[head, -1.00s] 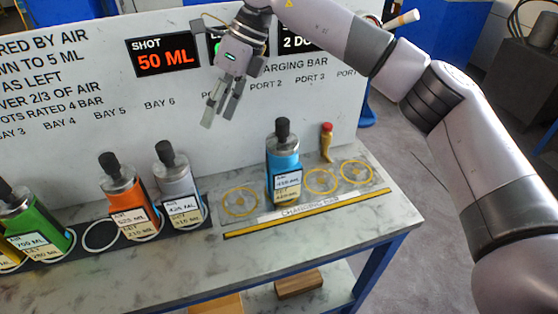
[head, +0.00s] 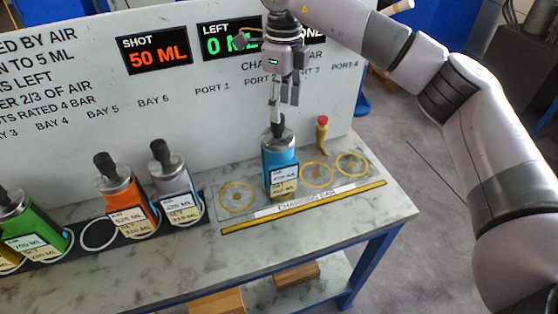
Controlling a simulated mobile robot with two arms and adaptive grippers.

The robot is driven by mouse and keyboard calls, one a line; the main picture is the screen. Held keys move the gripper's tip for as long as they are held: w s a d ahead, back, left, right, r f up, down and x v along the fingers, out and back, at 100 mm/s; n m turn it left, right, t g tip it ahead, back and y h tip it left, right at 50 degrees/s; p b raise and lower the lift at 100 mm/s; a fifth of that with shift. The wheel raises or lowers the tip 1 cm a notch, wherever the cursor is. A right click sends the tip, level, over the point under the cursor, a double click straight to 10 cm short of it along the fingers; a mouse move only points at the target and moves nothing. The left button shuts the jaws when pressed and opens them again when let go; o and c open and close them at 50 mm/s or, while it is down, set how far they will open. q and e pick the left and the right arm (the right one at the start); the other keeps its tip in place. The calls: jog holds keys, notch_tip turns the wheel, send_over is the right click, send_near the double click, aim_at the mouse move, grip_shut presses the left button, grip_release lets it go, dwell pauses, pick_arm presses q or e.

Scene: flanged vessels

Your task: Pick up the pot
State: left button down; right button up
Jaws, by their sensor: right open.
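A blue pot (head: 281,162) with a metal shoulder and a black knob on top stands upright at a port of the charging bar, between yellow rings. My right gripper (head: 284,102) points down directly above the pot, its fingers open and close to the black knob. I cannot tell whether a finger touches the knob. My left gripper is not in view.
The charging bar (head: 238,222) has empty yellow-ringed ports on both sides of the blue pot. A red-topped yellow fitting (head: 322,132) stands behind it at the right. A white panel (head: 130,95) with displays rises behind the bench. One bay ring (head: 99,235) is empty.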

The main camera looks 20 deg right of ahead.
jog(key=f+p, duration=0.2)
jog(key=f, duration=0.2)
jog(key=shift+w+a+f+p, duration=0.3)
jog(key=shift+f+p, duration=0.05)
jog(key=shift+p, duration=0.05)
jog(key=shift+f, duration=0.55)
jog(key=c, duration=1.2)
grip_shut()
jog(key=shift+r, duration=0.15)
